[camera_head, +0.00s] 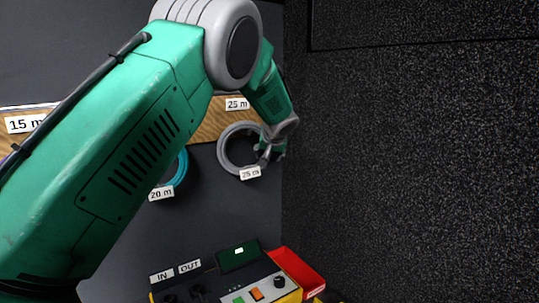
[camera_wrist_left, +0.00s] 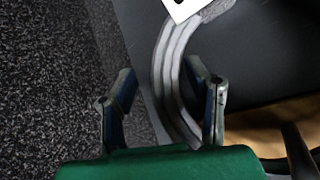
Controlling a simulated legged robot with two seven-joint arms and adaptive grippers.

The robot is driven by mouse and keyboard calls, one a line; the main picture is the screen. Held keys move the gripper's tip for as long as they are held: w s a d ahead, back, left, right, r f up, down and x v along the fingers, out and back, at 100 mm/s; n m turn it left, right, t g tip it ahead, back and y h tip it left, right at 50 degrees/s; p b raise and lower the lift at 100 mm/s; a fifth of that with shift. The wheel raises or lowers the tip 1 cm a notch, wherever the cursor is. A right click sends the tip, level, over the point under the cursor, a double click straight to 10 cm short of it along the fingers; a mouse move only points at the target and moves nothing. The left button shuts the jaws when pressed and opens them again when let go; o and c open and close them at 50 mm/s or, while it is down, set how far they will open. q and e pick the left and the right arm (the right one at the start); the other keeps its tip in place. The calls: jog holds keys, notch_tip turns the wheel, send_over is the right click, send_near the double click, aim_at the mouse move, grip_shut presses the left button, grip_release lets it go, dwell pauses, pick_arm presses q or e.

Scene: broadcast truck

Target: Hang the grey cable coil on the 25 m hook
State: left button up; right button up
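The grey cable coil (camera_head: 221,150) is below the wooden board (camera_head: 212,122), under the board's "25 m" label (camera_head: 237,104). It carries its own white "25 m" tag (camera_head: 250,173). The 25 m hook itself cannot be made out. My left gripper (camera_head: 269,150) is at the coil's right side. In the left wrist view the coil (camera_wrist_left: 170,62) passes between the fingers of my left gripper (camera_wrist_left: 161,76). The fingers stand wide apart, with a clear gap on the left finger's side. My right gripper is not in view.
A teal coil with a "20 m" tag (camera_head: 161,194) hangs to the left, partly behind my left arm. A "15 m" label (camera_head: 27,124) is further left. A dark speckled wall (camera_head: 410,150) stands close to the right of the gripper. A control box (camera_head: 235,287) and red tray (camera_head: 300,272) are below.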

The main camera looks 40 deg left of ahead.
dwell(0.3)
pick_arm(q)
jog(key=v, duration=1.2)
jog(key=shift+a, duration=0.1)
